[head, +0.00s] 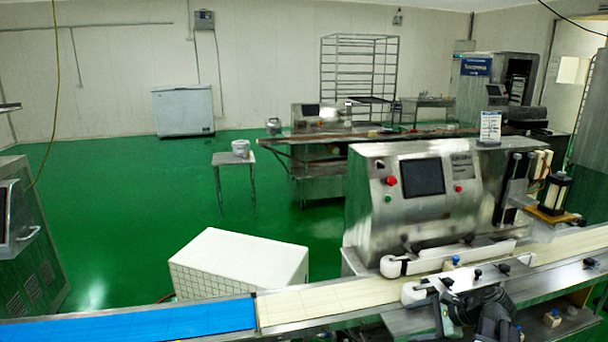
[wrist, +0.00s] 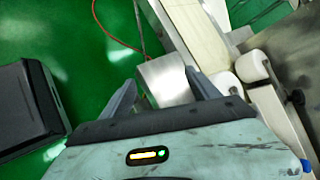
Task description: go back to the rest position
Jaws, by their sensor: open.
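My gripper (wrist: 161,85) shows in the wrist view with its two dark fingers apart. A flat metal plate edge lies below, seen between the fingers, and nothing is visibly held. In the head view my dark arm end (head: 478,308) is at the lower right, in front of the conveyor and low over its near edge. Its fingers are hard to make out there. The encrusting machine (head: 420,205), a steel box with a dark screen and a red button, stands behind the conveyor.
The conveyor has a blue belt (head: 130,325) at left and a cream belt (head: 325,300) at right. A white crate (head: 240,262) stands behind it. White rollers (wrist: 254,65) and the belt frame are close to my gripper's right.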

